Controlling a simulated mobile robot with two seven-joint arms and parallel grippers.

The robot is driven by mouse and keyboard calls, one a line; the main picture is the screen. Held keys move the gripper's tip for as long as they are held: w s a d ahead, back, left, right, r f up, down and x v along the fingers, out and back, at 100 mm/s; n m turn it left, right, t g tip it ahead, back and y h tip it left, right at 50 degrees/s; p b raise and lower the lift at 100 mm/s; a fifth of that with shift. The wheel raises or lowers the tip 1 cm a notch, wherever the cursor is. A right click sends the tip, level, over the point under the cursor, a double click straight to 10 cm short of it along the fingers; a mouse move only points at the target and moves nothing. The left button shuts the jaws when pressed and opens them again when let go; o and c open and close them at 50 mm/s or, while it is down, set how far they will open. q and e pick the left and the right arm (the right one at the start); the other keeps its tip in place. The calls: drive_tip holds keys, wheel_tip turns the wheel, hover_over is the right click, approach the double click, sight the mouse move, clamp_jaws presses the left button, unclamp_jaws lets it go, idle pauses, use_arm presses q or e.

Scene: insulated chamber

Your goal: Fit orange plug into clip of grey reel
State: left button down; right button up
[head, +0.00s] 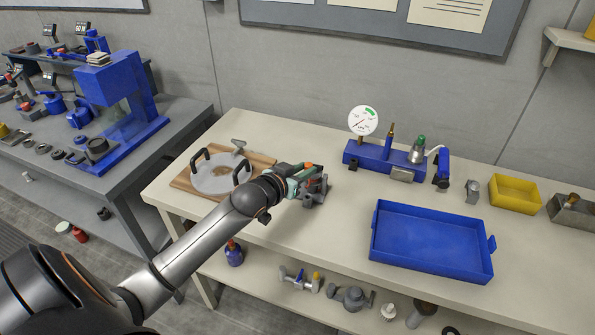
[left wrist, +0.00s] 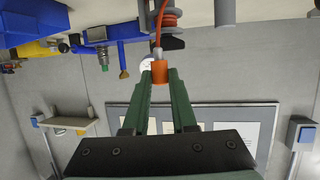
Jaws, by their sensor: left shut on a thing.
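My left gripper (head: 301,172) reaches over the table from the left. Its green fingers are shut on the orange plug (head: 309,166), which also shows at the fingertips in the left wrist view (left wrist: 160,72). A cable runs from the plug to the grey reel (left wrist: 180,14), which has orange-red cable wound on it. In the head view the grey reel (head: 317,193) stands on the table just beside the gripper, partly hidden by it. The plug is apart from the reel. I cannot make out the clip clearly. My right gripper is not in view.
A wooden board with a round grey plate and black handles (head: 221,178) lies left of the reel. A blue fixture with a dial (head: 362,158) stands at the back. A blue tray (head: 432,262) and a yellow bin (head: 515,194) are to the right. The table between reel and tray is clear.

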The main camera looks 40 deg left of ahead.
use_arm(q)
drive_tip(key=shift+d, duration=0.1)
idle(0.4)
drive_tip(key=shift+f+b, duration=1.7)
drive_tip(key=shift+f, duration=1.15)
drive_tip(key=shift+f, duration=0.4)
drive_tip(key=shift+f, duration=0.25)
drive_tip(key=shift+f, duration=0.8)
idle(0.5)
drive_tip(key=c, duration=0.6)
unclamp_jaws()
drive_tip(key=shift+c, duration=0.2)
